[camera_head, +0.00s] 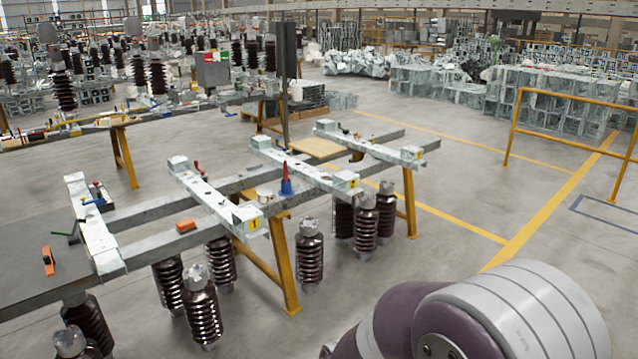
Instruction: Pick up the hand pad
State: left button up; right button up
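No item can be told for sure as the hand pad. A small orange block (186,226) lies on the near grey beam of the work stand, left of a steel bar with a yellow label. Another small orange item (48,261) with a dark part lies on the grey tabletop at the left. Neither gripper is in view. Only a thick grey and purple link of my own arm shows at the bottom right, well apart from both orange items.
The stand has yellow legs (273,262) and several steel crossbars (215,198). Brown ribbed insulators (309,256) hang or stand below. A red and blue tool (286,181) stands upright on the beam. A yellow railing (575,98) is at right. The floor (465,170) between is clear.

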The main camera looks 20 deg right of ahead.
aim_at(185, 226)
jog(key=i+u, duration=0.15)
jog(key=i, duration=0.4)
jog(key=i+j+u, duration=0.1)
jog(key=i, duration=0.45)
jog(key=i+u, duration=0.15)
jog(key=i, duration=0.4)
jog(key=i+l+u, duration=0.15)
jog(key=i, duration=0.4)
jog(key=i+l+u, duration=0.1)
jog(key=i, duration=0.45)
jog(key=i+l+u, duration=0.15)
jog(key=i+l, duration=0.15)
jog(key=i, duration=0.2)
